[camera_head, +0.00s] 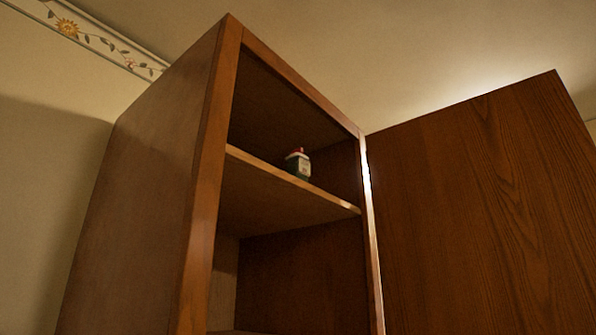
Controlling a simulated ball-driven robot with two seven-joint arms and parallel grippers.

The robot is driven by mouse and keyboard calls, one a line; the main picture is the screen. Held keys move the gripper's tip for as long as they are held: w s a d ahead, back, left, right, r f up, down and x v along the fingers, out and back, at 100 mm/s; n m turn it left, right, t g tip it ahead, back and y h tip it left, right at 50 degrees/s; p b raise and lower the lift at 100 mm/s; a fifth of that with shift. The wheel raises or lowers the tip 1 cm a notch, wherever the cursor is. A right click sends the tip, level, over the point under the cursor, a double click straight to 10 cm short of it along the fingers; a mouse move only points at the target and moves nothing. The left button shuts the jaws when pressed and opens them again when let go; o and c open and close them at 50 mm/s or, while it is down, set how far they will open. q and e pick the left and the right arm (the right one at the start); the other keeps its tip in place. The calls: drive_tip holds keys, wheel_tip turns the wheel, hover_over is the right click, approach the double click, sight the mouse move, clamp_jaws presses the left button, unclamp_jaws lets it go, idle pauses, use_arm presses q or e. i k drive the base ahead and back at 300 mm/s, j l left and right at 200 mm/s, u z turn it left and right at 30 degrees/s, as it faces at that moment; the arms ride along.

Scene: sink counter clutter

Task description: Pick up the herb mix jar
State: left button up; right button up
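A small jar (298,164) with a red top, a pale label and a dark green lower part stands on the upper shelf (270,171) of an open wooden cabinet. It appears upright, near the front edge of the shelf. The label is too small to read, so I cannot tell for sure that it is the herb mix jar. Neither of my grippers is in view.
The tall cabinet (150,190) has its door (480,210) swung open to the right. Its side panel closes off the left. The space beside the jar on the shelf looks empty, and the visible part of the compartment below looks empty.

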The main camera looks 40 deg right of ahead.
sight(297, 165)
drive_tip(key=k+l+z, duration=0.25)
drive_tip(key=l, duration=0.2)
drive_tip(key=l+z, duration=0.2)
drive_tip(key=l, duration=0.25)
drive_tip(key=k+l+z, duration=0.1)
drive_tip(key=l+z, duration=0.15)
drive_tip(key=l, duration=0.25)
